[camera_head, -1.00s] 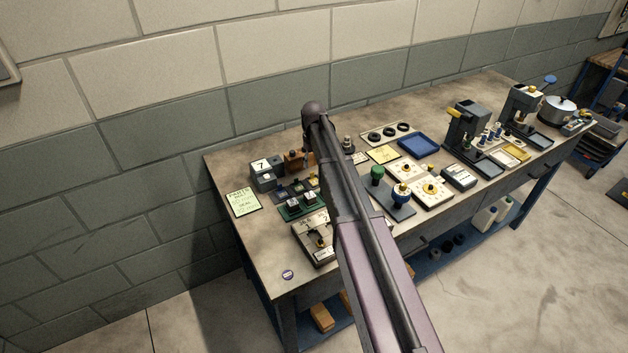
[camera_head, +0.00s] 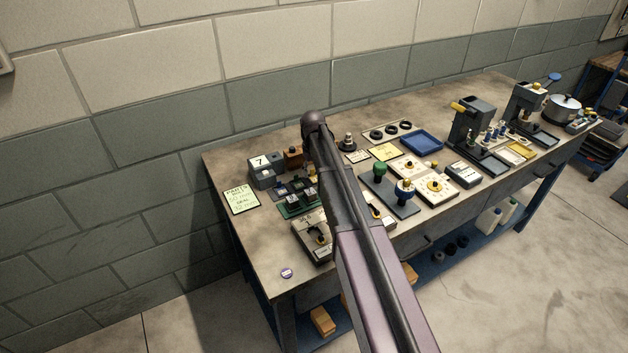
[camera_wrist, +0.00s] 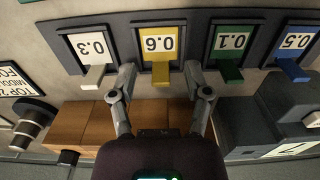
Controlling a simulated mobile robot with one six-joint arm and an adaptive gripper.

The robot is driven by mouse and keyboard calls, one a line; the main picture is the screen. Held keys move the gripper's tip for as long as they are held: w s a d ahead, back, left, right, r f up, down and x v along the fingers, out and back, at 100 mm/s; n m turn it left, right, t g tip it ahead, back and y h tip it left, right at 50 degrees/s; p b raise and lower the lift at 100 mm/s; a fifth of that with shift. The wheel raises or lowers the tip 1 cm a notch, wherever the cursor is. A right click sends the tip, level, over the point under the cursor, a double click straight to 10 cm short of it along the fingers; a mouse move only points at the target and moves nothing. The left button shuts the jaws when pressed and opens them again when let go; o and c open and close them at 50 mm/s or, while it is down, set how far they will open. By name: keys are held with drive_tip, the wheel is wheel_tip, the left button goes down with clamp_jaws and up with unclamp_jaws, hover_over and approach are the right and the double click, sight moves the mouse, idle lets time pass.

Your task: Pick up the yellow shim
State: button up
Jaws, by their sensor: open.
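The yellow shim (camera_wrist: 161,72) shows in the wrist view as a yellow tab jutting from under a white number label. It sits in a dark holder (camera_wrist: 200,17) between a grey-white tab (camera_wrist: 95,75) and a green tab (camera_wrist: 229,73). My gripper (camera_wrist: 160,78) is open. Its two fingertips are on either side of the yellow tab, with a gap visible on both sides. In the head view my own arm crosses the bench, and I cannot make out the gripper or the yellow shim there.
A blue tab (camera_wrist: 291,70) stands right of the green one. Brown wooden blocks (camera_wrist: 88,124) and a dark grey block (camera_wrist: 245,125) lie close below the holder, near my fingers. The bench (camera_head: 255,235) is crowded, with a blue tray (camera_head: 422,143) toward its back.

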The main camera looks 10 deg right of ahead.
idle(0.6)
drive_tip(key=c, duration=0.8)
